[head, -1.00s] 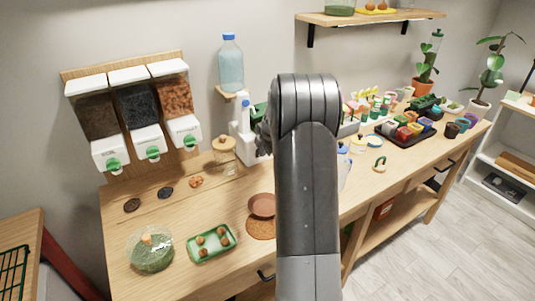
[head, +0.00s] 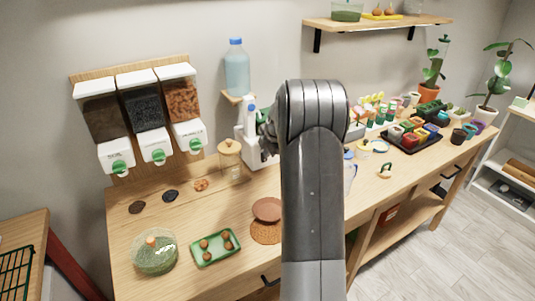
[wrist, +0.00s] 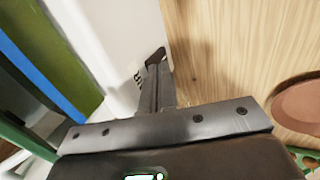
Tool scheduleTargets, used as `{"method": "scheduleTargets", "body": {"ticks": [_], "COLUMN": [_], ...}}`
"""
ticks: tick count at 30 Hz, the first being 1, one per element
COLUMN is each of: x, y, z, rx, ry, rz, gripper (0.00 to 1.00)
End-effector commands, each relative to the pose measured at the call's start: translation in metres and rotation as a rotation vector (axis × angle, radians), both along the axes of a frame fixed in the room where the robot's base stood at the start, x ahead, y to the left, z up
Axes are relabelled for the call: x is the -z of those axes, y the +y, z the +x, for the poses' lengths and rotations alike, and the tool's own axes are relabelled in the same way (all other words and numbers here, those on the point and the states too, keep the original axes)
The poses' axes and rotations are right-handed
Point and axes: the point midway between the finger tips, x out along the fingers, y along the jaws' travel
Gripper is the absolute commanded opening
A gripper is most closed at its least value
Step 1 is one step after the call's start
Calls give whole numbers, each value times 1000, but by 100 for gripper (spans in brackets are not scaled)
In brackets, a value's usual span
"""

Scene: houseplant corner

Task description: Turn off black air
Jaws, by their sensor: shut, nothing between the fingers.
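A white upright unit (head: 241,146) stands on the bench behind my arm, partly hidden by it. In the wrist view its white side (wrist: 115,45) carries dark lettering, partly covered, that seems to end in "IR". A small black part (wrist: 157,56) sits beside the lettering at my fingertips; it looks like the black air switch, but its position cannot be read. My gripper (wrist: 158,75) is shut and empty, its tips at or very near this black part. Whether they touch is unclear. In the head view my arm hides the fingers.
A lidded jar (head: 231,160) stands just left of the unit. A blue-tinted bottle (head: 236,68) sits on a small ledge above. A terracotta saucer (head: 267,208) and a green tray (head: 215,247) lie in front. Three dispensers (head: 140,105) hang at left.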

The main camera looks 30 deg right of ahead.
Motion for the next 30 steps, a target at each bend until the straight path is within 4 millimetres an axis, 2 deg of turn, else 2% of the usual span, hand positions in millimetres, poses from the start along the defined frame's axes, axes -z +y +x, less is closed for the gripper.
{"method": "scheduleTargets", "body": {"ticks": [6,17,20,25,30], "x": [-9,-10,-11,-16,-59], "y": [0,0,-2,-1,0], "z": [0,-3,-13,-44,-48], "rx": [0,1,3,4,0], "ry": [-1,0,-1,-1,-4], "rz": [0,0,0,1,-2], "gripper": [0,0,0,0,0]}}
